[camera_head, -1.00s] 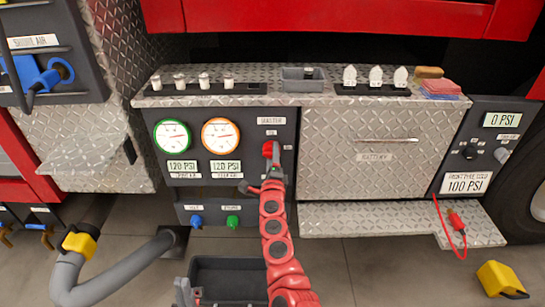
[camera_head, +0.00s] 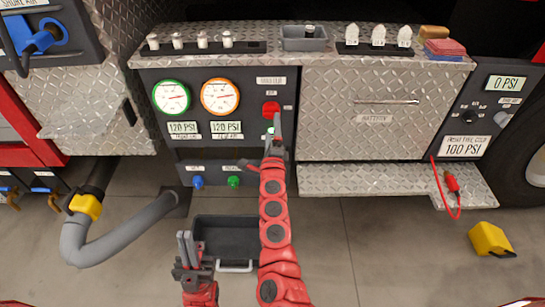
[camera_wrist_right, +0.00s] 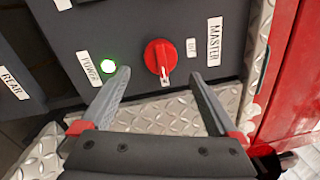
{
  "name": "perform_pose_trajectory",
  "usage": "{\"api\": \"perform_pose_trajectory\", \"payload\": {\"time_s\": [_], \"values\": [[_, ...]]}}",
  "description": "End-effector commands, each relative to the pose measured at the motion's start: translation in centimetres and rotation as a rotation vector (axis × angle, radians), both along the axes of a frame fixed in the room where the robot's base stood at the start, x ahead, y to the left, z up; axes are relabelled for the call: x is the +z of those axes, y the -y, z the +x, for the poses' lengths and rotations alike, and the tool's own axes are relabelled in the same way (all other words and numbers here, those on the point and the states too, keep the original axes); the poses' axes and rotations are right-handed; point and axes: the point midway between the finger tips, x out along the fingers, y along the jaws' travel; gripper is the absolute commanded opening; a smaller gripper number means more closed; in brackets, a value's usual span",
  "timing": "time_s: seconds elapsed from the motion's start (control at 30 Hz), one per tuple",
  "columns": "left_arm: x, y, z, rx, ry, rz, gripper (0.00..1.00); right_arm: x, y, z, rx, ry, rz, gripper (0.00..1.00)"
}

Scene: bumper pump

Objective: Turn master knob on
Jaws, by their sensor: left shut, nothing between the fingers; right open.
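The red master knob (camera_head: 270,108) sits on the dark gauge panel under the master label. In the right wrist view the knob (camera_wrist_right: 158,55) has a white pointer mark toward the bottom of the picture. A power light (camera_wrist_right: 108,66) beside it glows green. My right gripper (camera_head: 276,122) is just below the knob in the head view. In the right wrist view its fingers (camera_wrist_right: 160,75) are open, spread to either side of the knob, with nothing held. My left gripper (camera_head: 186,242) is shut and empty, low in front of the panel.
Two round gauges (camera_head: 197,97) are left of the knob. A battery drawer (camera_head: 362,115) is to the right. A diamond-plate step (camera_head: 395,182) juts out below it. A dark open bin (camera_head: 225,238) is near my left gripper. A grey hose (camera_head: 125,235) lies at the left.

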Motion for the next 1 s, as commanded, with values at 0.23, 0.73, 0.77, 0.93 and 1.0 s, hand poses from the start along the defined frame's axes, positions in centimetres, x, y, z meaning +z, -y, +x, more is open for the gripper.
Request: {"api": "perform_pose_trajectory", "payload": {"time_s": [0.23, 0.73, 0.77, 0.93, 1.0], "values": [[0.5, 0.0, 0.0, 0.000, 0.000, 0.000, 0.00, -0.5, -0.2, -5.3, 0.002, -0.003, 0.000, 0.96], [0.7, 0.0, 0.0, 0.000, 0.000, 0.000, 0.00, -1.0, -0.1, -11.4, 0.002, 0.000, 0.000, 0.96], [0.7, 0.0, 0.0, 0.000, 0.000, 0.000, 0.00, -1.0, -0.1, -11.5, 0.002, 0.000, 0.000, 0.96], [0.7, 0.0, 0.0, 0.000, 0.000, 0.000, 0.00, -0.9, -0.1, -11.5, 0.002, 0.000, 0.000, 0.96], [0.7, 0.0, 0.0, 0.000, 0.000, 0.000, 0.00, -0.9, -0.1, -11.5, 0.002, 0.000, 0.000, 0.96]]}}
